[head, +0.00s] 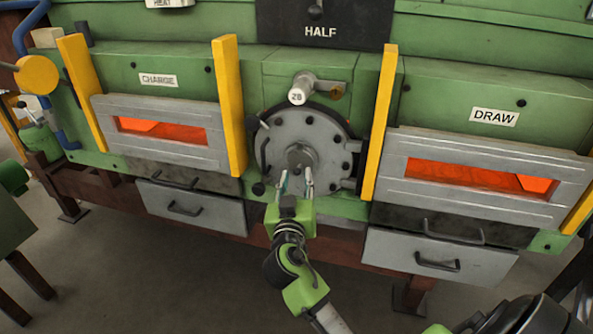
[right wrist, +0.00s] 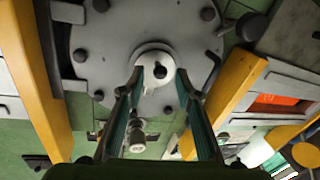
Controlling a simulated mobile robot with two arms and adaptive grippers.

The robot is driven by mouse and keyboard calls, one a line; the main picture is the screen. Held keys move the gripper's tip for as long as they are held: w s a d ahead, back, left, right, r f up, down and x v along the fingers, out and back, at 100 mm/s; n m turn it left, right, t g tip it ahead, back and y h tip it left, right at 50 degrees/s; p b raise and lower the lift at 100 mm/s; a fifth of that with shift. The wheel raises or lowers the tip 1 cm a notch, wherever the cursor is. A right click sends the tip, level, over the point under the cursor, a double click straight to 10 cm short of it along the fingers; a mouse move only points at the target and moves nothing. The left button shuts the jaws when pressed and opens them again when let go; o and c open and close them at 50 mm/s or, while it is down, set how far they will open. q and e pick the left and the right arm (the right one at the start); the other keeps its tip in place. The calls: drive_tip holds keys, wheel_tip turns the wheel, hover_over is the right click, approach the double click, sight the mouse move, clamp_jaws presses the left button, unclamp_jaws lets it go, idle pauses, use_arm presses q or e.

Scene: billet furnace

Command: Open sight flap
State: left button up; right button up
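A round grey plate (head: 285,125) with dark bolts round its rim is in the middle of the green furnace front; it looks like the sight flap and lies flat against the front. A pale round hub (head: 301,158) sticks out at its centre. A thin dark curved handle (head: 263,152) is at its left edge. My right gripper (head: 296,180) is just below and in front of the hub, fingers apart. In the right wrist view the fingertips (right wrist: 159,78) stand either side of the hub (right wrist: 155,70); contact cannot be told. My left gripper is out of view.
A stub pipe marked 28 (head: 301,90) juts out above the plate. Yellow uprights (head: 229,105) and (head: 379,120) flank it. Glowing slots show in the charge door (head: 160,150) and draw door (head: 480,195). Drawers with handles (head: 185,208) are below. Floor in front is open.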

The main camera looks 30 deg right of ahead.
drive_tip(key=shift+x, duration=1)
drive_tip(key=shift+c, duration=0.3)
clamp_jaws()
